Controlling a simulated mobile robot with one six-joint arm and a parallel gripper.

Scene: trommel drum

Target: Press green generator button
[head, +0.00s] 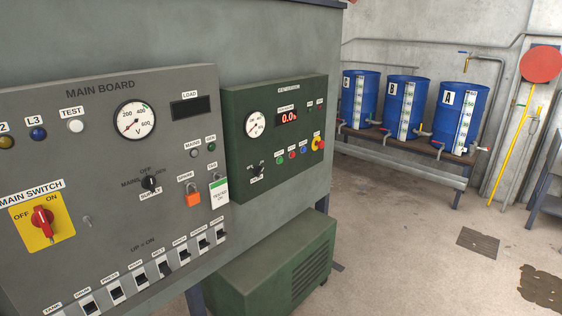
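The generator panel (240,105) is a dark green box in the middle of the head view, to the right of the grey main board (60,115). A small green button (280,160) sits low on it, at the left end of a row with a red button (292,155) and a blue button (303,150). A red emergency-stop knob (319,143) on yellow is to their right. A dark selector (258,169) is to the left. The panel has a round gauge (254,125) and a red display (288,118) reading about 0.0. My gripper is not in view.
The main board carries a red main switch (42,220), several breakers (162,268) and an orange padlock (194,199). A green ribbed housing (290,262) stands on the floor below the panel. Blue barrels (405,108) stand on a bench behind. The floor (400,250) at right is mostly open.

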